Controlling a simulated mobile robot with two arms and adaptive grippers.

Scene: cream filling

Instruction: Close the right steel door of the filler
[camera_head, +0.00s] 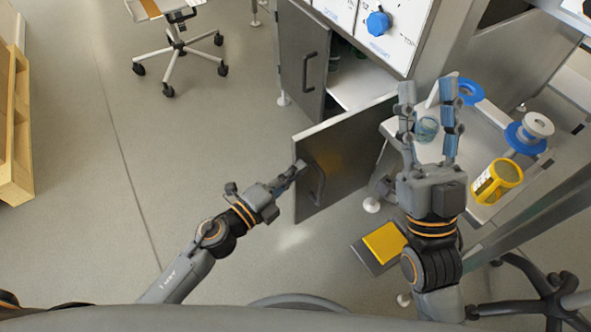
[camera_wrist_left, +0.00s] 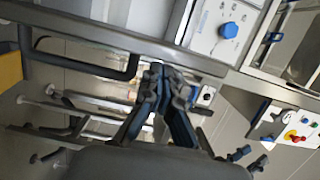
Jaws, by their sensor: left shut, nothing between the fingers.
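The right steel door (camera_head: 345,160) of the filler stands swung open, out from the cabinet, with a dark bar handle (camera_head: 318,185) on its face. The handle also shows in the left wrist view (camera_wrist_left: 85,62), at the left. My left gripper (camera_head: 297,170) is shut and empty at the door's free edge, close to the handle; I cannot tell whether it touches. Its closed fingers show in the left wrist view (camera_wrist_left: 163,88). My right gripper (camera_head: 430,95) points up with its fingers apart, in front of the worktop.
A white panel with a blue knob (camera_head: 378,23) is above the cabinet. A glass jar (camera_head: 427,129), blue-and-white spools (camera_head: 526,134) and a yellow tub (camera_head: 496,181) are on the right worktop. A yellow block (camera_head: 385,242) is low down.

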